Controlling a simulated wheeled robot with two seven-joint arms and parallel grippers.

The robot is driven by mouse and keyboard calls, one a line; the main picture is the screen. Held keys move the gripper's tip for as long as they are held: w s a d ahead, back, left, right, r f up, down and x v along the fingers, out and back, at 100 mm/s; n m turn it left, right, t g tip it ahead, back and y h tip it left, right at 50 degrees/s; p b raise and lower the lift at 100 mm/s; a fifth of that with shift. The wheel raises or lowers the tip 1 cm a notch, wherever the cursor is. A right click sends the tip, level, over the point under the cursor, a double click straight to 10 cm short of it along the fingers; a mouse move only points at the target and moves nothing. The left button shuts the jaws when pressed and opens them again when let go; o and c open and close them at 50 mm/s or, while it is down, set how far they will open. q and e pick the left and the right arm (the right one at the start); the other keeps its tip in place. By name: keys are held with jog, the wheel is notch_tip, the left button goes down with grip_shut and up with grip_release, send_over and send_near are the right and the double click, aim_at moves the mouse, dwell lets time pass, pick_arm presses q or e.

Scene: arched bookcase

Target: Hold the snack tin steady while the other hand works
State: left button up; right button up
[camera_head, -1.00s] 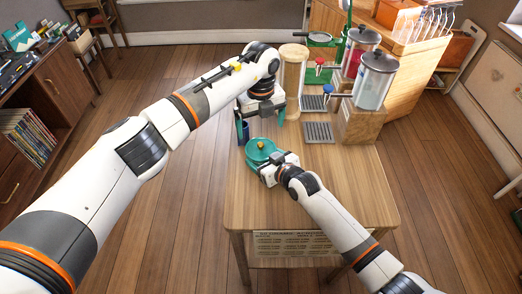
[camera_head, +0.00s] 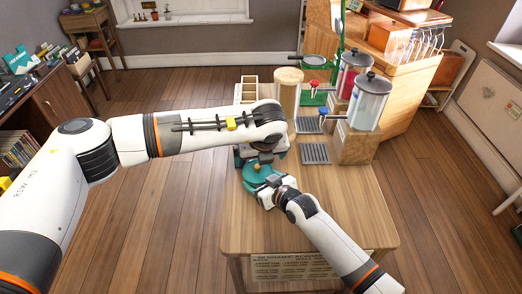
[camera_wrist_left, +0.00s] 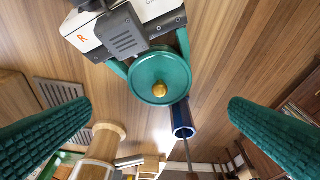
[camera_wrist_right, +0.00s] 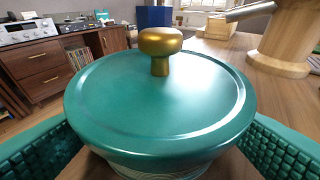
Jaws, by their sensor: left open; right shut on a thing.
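The snack tin (camera_head: 257,176) is round and teal, with a lid and gold knob, on the small wooden table. In the right wrist view the lid (camera_wrist_right: 150,105) sits level on the tin, its gold knob (camera_wrist_right: 160,45) upright. My right gripper (camera_head: 266,187) is shut on the tin's sides from the near side. My left gripper (camera_head: 258,158) is above the tin, partly hidden by its own arm in the head view. In the left wrist view its fingers are wide apart and empty, with the tin (camera_wrist_left: 150,85) below between them.
A wooden post (camera_head: 287,95), a drip grate (camera_head: 315,153) and lidded dispensers (camera_head: 370,103) stand toward the table's back and right. The near part of the table (camera_head: 260,225) is clear.

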aim_at(258, 166)
pick_arm(q)
jog(key=x, duration=0.8)
jog(key=shift+w+f, duration=0.1)
jog(key=shift+f, duration=0.1)
jog(key=c, duration=0.9)
pick_arm(e)
jog(key=shift+f, duration=0.1)
pick_arm(q)
jog(key=shift+r, duration=0.2)
jog(key=shift+r, duration=0.95)
jog(key=shift+r, duration=2.05)
pick_arm(e)
jog(key=o, duration=1.4)
